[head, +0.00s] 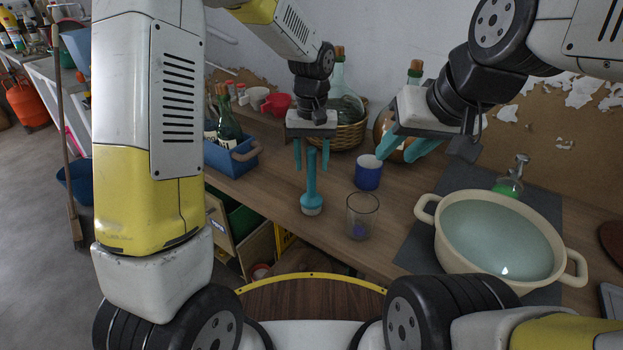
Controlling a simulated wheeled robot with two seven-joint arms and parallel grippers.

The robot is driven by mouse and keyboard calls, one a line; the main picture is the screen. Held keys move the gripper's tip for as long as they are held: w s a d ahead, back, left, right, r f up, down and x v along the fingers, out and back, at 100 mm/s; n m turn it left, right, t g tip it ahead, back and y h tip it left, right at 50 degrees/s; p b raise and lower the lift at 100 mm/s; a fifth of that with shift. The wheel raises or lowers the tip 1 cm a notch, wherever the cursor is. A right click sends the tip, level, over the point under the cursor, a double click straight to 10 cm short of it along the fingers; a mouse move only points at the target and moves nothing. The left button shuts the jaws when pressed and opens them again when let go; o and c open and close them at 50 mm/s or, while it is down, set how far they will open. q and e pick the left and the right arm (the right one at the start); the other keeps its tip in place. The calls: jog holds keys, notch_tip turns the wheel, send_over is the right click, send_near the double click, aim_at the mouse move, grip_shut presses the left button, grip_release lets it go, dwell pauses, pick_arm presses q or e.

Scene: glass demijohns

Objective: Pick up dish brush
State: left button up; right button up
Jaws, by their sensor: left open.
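The dish brush (311,187) is teal with a pale bristle head. It stands upright, head down, on the wooden table near its front edge. My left gripper (311,164) points down over it with its two teal fingers apart. The top of the brush handle shows between the fingers, with a gap visible on each side. My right gripper (393,155) is off to the right, above and behind the blue mug, with its teal fingers apart and nothing seen between them.
A blue mug (368,177) and a clear glass (361,222) stand right of the brush. A cream pot (441,240) of liquid sits on a dark mat further right. A blue crate (222,160) with bottles is at left; a wicker basket (349,137) holds a demijohn behind.

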aim_at(312, 171)
pick_arm(q)
notch_tip(312, 171, down, 4)
jog(key=shift+r, duration=0.2)
grip_shut()
jog(key=shift+r, duration=0.15)
